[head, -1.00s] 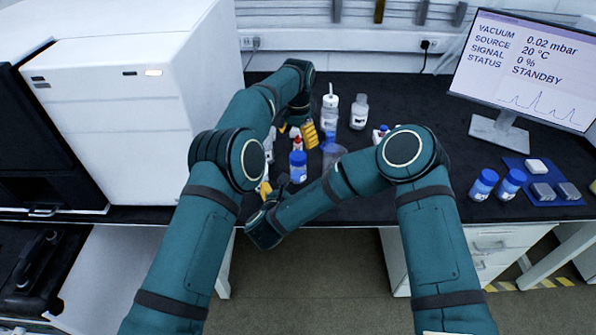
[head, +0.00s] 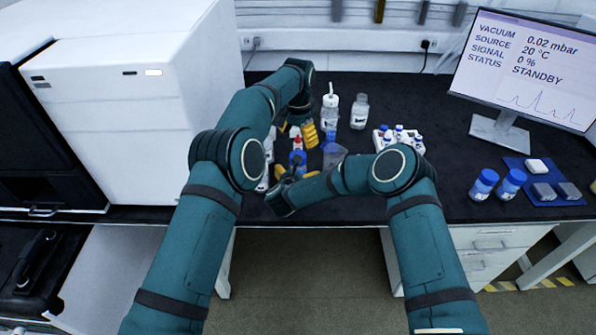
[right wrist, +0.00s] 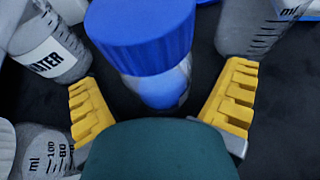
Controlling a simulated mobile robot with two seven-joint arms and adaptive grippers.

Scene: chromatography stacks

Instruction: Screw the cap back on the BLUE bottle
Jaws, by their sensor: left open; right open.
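The blue bottle (head: 297,161) stands on the dark bench in the head view, with a blue cap over its top. In the right wrist view the ribbed blue cap (right wrist: 142,28) sits above the clear bottle body with blue contents (right wrist: 160,88); whether it is screwed down cannot be told. My right gripper (right wrist: 163,102) is open, its yellow fingers to either side of the bottle, apart from it. My left gripper (head: 297,130) is open and empty farther back, behind the blue bottle near a red-topped bottle (head: 297,143).
A beaker (head: 333,156) stands close right of the blue bottle. A white wash bottle (head: 330,112) and a clear bottle (head: 359,112) stand behind. A vial rack (head: 398,141) is to the right. A white instrument (head: 115,100) bounds the left side.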

